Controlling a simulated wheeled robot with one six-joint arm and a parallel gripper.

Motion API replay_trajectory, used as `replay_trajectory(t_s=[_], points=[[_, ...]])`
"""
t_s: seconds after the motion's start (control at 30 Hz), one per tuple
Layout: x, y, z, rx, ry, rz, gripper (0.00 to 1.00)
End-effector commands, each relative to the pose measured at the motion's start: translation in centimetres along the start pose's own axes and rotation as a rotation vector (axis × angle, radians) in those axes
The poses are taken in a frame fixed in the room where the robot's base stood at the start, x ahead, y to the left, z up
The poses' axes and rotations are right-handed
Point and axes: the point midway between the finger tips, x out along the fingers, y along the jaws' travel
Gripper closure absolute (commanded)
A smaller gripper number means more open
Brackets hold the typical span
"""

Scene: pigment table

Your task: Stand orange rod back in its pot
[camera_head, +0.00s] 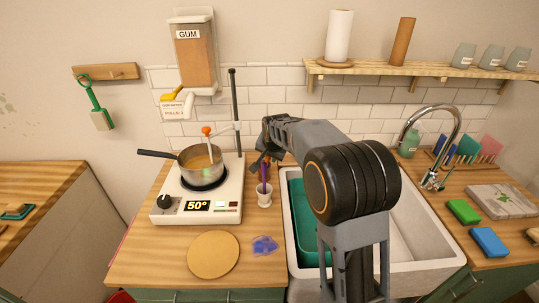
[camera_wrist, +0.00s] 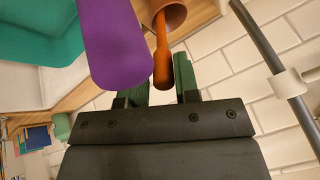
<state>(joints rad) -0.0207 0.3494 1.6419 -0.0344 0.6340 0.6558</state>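The orange rod (camera_wrist: 161,50) shows in the wrist view between the fingers of my gripper (camera_wrist: 163,88). Its near end is by the fingers and its far end meets a brown-orange hollow round piece (camera_wrist: 172,13); I cannot tell whether it sits in it. The fingers are apart; whether they touch the rod is unclear. A purple rod (camera_wrist: 112,45) is close beside it. In the head view, the small whitish pot (camera_head: 264,196) stands on the counter right of the hot plate with the purple rod upright in it. My gripper (camera_head: 259,163) is just above the pot, partly hidden by my arm.
A saucepan (camera_head: 190,163) sits on the hot plate (camera_head: 165,211), beside a black stand pole (camera_head: 235,110). A round cork mat (camera_head: 213,276) and a blue-purple patch (camera_head: 265,246) lie in front.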

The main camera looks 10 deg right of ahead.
Motion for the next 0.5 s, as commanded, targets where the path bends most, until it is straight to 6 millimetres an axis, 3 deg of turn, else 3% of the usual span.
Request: replay_trajectory(t_s=[0.13, 0.5], points=[[-0.01, 0.00, -0.01, 0.000, 0.000, 0.000, 0.56], [-0.89, -0.28, -0.43, 0.000, 0.001, 0.000, 0.56]])
